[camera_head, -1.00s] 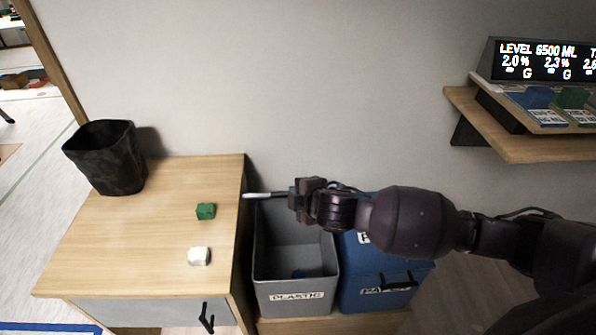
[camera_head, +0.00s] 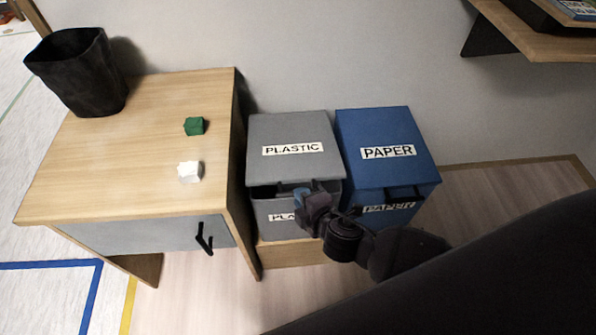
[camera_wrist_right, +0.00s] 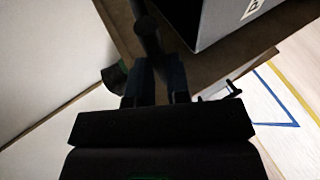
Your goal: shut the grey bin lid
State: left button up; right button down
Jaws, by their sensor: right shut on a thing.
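The grey bin lid (camera_head: 292,133), labelled PLASTIC, lies over the grey bin (camera_head: 275,222) in the head view. A dark gap shows between its front edge and the bin's front wall, so it looks slightly raised. My right gripper (camera_head: 314,205) is at the front right of the lid, shut on the lid's dark handle. The handle is mostly hidden by the gripper. In the wrist view the fingers (camera_wrist_right: 155,88) close around a dark bar (camera_wrist_right: 148,38), with a grey box wall beside it. My left gripper is not in view.
The blue PAPER bin (camera_head: 385,140) stands right of the grey bin with its lid down. A wooden cabinet (camera_head: 120,190) on the left carries a black basket (camera_head: 80,75), a green block (camera_head: 194,126) and a white block (camera_head: 189,171). A shelf (camera_head: 545,35) is at upper right.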

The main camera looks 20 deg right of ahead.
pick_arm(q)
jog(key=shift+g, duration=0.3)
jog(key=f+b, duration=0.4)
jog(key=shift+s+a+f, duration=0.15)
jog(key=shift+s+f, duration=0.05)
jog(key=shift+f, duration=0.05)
pick_arm(e)
notch_tip(320, 180, down, 10)
jog(key=s, duration=0.1)
jog(key=shift+s+a, duration=0.15)
jog(key=shift+s, duration=0.2)
jog(key=c, duration=1.1)
grip_release()
jog(key=shift+f, duration=0.1)
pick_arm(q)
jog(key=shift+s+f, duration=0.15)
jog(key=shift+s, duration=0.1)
pick_arm(e)
jog(key=shift+w, duration=0.1)
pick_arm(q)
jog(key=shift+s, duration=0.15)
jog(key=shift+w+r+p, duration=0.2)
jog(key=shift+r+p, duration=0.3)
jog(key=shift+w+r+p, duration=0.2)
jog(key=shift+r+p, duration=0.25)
pick_arm(e)
jog(key=r+v, duration=0.1)
jog(key=v, duration=0.9)
jog(key=shift+r, duration=0.2)
